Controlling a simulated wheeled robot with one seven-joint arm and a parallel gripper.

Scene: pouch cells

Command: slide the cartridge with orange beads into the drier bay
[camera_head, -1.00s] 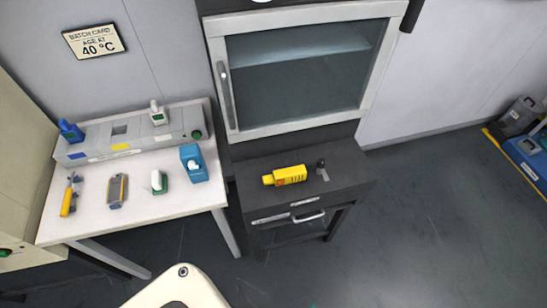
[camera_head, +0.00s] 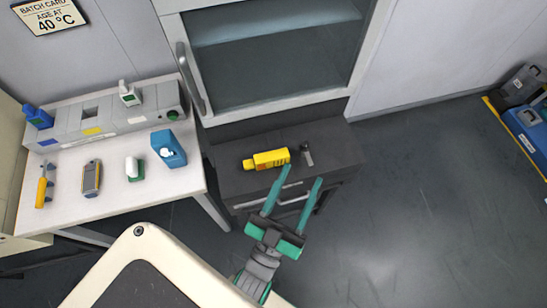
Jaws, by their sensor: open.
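A grey cartridge-like piece with a yellow-orange strip (camera_head: 91,178) lies on the white table at left; its beads are too small to make out. Behind it, a long grey unit (camera_head: 68,132) stands along the back of the table. A dark square opening (camera_head: 90,112) in its top looks like the bay and appears empty. My gripper (camera_head: 302,174) has two long teal fingers, apart and empty. It is over the front edge of the dark cabinet, well right of the table and the cartridge.
A blue piece (camera_head: 38,117) and a white-green piece (camera_head: 129,93) stand on the unit. The white table (camera_head: 110,204) also holds a yellow-handled tool (camera_head: 43,187), a white-green bottle (camera_head: 133,168) and a blue box (camera_head: 168,148). A yellow bottle (camera_head: 270,159) lies on the dark cabinet (camera_head: 330,142).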

